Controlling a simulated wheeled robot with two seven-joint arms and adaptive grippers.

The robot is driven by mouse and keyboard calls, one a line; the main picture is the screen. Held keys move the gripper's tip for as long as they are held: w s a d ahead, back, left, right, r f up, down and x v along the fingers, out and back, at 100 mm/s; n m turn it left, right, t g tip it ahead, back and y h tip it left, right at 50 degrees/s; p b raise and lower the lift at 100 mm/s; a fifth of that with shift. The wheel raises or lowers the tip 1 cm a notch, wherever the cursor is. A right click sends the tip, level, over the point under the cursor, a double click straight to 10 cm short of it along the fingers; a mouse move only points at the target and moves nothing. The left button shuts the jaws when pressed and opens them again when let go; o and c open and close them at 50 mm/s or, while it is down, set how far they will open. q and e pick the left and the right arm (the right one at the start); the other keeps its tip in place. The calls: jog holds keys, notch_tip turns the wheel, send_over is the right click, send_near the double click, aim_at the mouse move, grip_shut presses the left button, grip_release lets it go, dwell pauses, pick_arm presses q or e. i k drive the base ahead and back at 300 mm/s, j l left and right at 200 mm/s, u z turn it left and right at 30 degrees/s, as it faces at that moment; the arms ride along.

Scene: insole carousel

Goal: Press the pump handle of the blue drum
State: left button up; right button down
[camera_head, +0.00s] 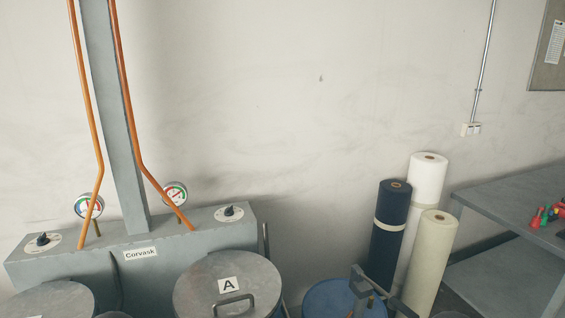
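The blue drum (318,299) stands at the bottom edge, right of the middle, and only its upper part shows. A grey pump handle (384,290) rises over its right side, with a bar slanting down to the right and out of the frame. A small brass-coloured part shows beside the handle. The lower part of the drum and the end of the handle are cut off by the frame. Neither of my grippers is in view, and nothing is seen touching the handle.
A grey machine (185,240) marked "Corvask" has gauges and a round lid (205,290) marked "A" left of the drum. Fabric rolls (386,250) stand close behind and right of it. A grey shelf table (520,200) with small coloured items stands at right.

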aim_at(400, 305)
jog(key=i+l, duration=0.1)
jog(key=l, duration=0.3)
jog(key=i+l, duration=0.15)
jog(key=l, duration=0.3)
jog(key=i+l, duration=0.1)
jog(key=l, duration=0.3)
